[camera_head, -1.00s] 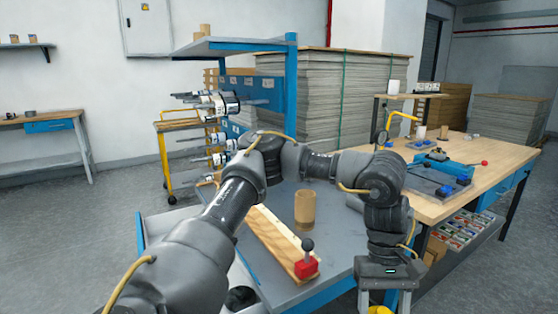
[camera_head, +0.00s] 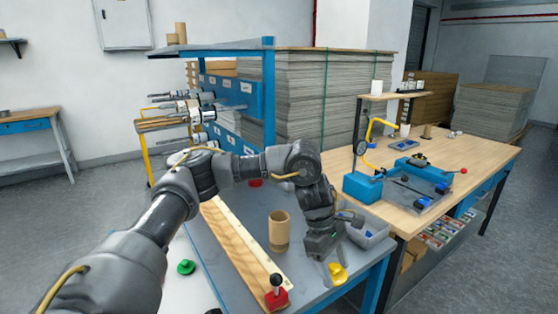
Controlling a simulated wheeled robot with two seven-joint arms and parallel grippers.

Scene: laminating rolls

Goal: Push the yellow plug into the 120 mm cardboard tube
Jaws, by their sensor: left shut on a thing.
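The cardboard tube (camera_head: 279,231) stands upright on the grey bench top, beside a long wooden board. Its open top shows; its inside is mostly hidden. My left gripper (camera_head: 331,271) points down to the right of the tube and nearer to me. It is shut on the yellow plug (camera_head: 339,274), which shows at its fingertips, apart from the tube. I cannot tell how far above the bench the plug is. My right gripper is not in view.
The wooden board (camera_head: 238,246) carries a red base with a black knob (camera_head: 276,292) at its near end. A green plug (camera_head: 186,267) lies left of the board. A grey bin (camera_head: 367,231) stands behind my gripper. A wooden workbench (camera_head: 460,165) is at right.

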